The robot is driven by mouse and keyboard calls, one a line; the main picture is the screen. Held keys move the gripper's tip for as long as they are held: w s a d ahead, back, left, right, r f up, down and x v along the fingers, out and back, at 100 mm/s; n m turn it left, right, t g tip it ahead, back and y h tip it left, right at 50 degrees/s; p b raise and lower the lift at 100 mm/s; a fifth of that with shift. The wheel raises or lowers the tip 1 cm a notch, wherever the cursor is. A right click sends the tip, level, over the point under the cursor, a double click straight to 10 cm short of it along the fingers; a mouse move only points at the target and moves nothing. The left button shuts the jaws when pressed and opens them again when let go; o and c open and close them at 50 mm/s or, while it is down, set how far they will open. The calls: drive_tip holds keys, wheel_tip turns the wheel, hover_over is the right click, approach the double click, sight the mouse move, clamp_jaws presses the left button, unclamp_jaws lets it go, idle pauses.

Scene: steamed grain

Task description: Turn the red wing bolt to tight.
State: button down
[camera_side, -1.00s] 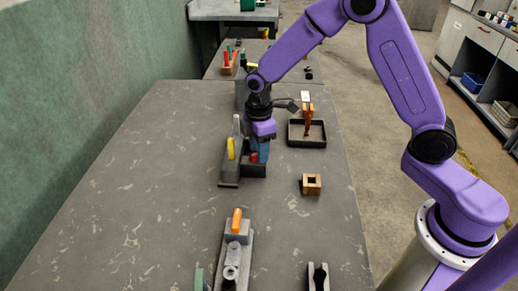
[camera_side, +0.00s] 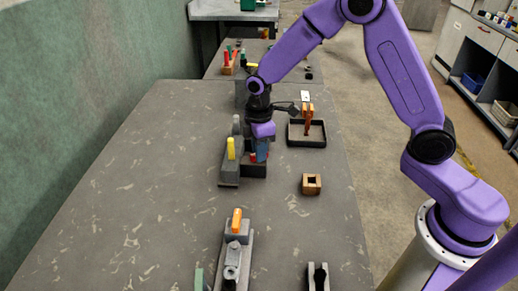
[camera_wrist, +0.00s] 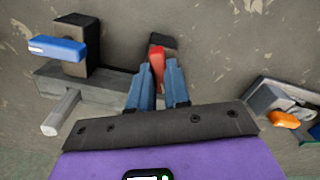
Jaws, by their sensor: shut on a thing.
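The red wing bolt (camera_wrist: 157,62) shows in the wrist view between the blue fingertips of my gripper (camera_wrist: 158,75). Its red wing points up the picture, over a dark block (camera_wrist: 163,40). In the side view only a small part of the red bolt (camera_side: 253,157) shows, low beside my gripper (camera_side: 261,155), above the dark block (camera_side: 254,171). My gripper points down and is shut on the bolt. The fingers hide much of the bolt, and its thread and seat cannot be seen.
A grey fixture with a yellow handle (camera_side: 231,148) stands close to the left of my gripper. An orange-handled fixture (camera_side: 236,220) is nearer. The left tabletop is clear.

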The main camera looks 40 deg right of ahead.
drive_tip(key=m, duration=0.6)
drive_tip(key=shift+m, duration=0.4)
drive_tip(key=m, duration=0.3)
drive_tip(key=shift+m, duration=0.3)
drive_tip(key=m, duration=0.3)
drive_tip(key=shift+m, duration=0.3)
drive_tip(key=m, duration=0.4)
drive_tip(key=shift+m, duration=2.5)
drive_tip(key=c, duration=1.1)
unclamp_jaws()
drive_tip(key=shift+r, duration=0.1)
wheel_tip(320, 180, up, 17)
drive_tip(key=shift+r, duration=0.15)
